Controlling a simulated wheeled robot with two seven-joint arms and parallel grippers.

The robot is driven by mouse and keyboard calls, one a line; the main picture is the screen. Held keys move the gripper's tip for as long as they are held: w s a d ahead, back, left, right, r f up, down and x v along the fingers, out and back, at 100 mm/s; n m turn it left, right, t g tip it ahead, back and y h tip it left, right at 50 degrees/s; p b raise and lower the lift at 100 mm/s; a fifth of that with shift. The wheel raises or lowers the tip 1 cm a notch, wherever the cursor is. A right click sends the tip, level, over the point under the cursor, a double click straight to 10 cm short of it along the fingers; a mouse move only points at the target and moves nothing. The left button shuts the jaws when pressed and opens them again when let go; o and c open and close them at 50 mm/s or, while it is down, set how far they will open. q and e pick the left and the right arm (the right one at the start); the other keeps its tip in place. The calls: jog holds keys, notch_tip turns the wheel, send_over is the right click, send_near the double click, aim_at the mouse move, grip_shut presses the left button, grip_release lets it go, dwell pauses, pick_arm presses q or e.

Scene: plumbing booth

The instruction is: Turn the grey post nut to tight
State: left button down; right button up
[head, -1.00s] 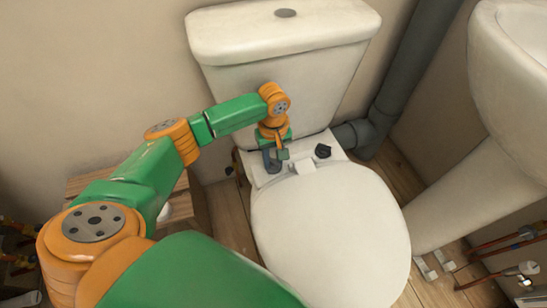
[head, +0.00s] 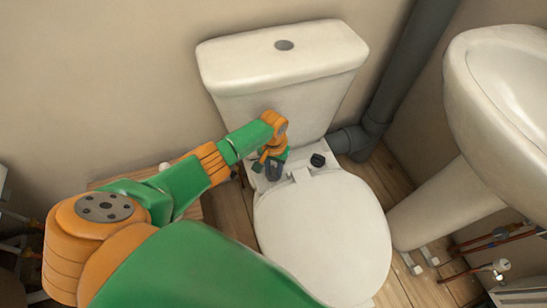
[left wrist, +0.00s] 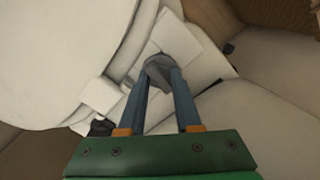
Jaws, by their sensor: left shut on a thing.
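The grey post nut (left wrist: 158,64) shows in the left wrist view between the tips of my left gripper (left wrist: 160,72). It sits on the white ledge of the toilet, behind the seat. The two blue-grey fingers are closed on its sides. In the head view my left gripper (head: 274,171) is down at the left side of that ledge, and the nut itself is hidden by the fingers and wrist. I cannot tell from these views how tight the nut is. My right gripper is not in view.
A black knob-like part (head: 318,160) stands on the ledge to the right. The cistern (head: 275,80) rises close behind my wrist; the closed toilet lid (head: 325,235) lies in front. A grey pipe (head: 385,95) and a basin (head: 515,85) are at the right.

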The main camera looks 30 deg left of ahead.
aim_at(274, 170)
pick_arm(q)
jog(key=m, duration=0.4)
jog(key=shift+m, duration=2.8)
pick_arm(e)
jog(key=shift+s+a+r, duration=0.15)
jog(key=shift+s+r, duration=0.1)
pick_arm(q)
jog(key=c, duration=0.5)
grip_release()
notch_tip(274, 170, up, 4)
jog(key=p, duration=0.3)
jog(key=shift+p, duration=0.3)
notch_tip(274, 170, up, 3)
jog(key=shift+f+p, duration=0.1)
jog(key=shift+p, duration=0.65)
jog(key=shift+r, duration=0.2)
jog(key=shift+f, duration=0.1)
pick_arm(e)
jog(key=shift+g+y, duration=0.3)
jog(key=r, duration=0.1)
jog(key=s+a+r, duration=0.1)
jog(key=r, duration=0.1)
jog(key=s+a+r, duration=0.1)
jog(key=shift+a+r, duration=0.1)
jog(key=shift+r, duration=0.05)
